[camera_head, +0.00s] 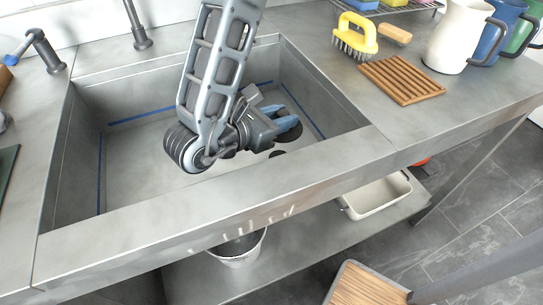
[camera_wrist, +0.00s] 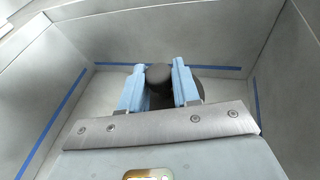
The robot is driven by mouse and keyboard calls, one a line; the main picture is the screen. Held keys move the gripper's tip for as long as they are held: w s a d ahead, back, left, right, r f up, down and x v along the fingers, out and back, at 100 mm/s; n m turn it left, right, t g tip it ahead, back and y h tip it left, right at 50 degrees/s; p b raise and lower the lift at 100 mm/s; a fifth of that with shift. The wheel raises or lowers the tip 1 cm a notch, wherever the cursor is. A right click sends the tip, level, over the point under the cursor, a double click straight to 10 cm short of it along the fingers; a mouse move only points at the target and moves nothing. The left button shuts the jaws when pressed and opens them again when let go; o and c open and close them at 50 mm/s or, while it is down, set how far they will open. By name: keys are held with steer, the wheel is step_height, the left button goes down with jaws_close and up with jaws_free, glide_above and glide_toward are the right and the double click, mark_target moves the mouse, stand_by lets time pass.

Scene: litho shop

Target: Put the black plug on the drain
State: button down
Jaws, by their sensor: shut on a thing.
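My gripper (camera_head: 284,116) reaches down into the grey sink, its blue fingers shut on the black plug (camera_head: 291,132). In the wrist view the fingers of my gripper (camera_wrist: 158,84) stand on either side of the plug's dark round knob (camera_wrist: 159,74), with a gap between them filled by it. The plug's wider dark disc is partly hidden behind the fingers. The drain (camera_head: 277,153) shows in the head view as a small dark round spot on the sink floor, just below the plug in the picture. The plug appears apart from it; its height above the floor is hard to tell.
The sink's front rim (camera_head: 230,195) and walls surround my gripper. Blue tape lines (camera_head: 186,108) mark the sink. A yellow brush (camera_head: 356,36), a wooden rack (camera_head: 402,79) and a cream pitcher (camera_head: 456,38) stand on the right counter. A faucet (camera_head: 140,38) rises at the back.

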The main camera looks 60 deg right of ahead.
step_height(320, 180, down, 10)
steer(key=shift+w+f+b, duration=0.1)
steer(key=shift+f+b, duration=0.15)
steer(key=shift+b, duration=0.25)
steer(key=c, duration=0.8)
jaws_free()
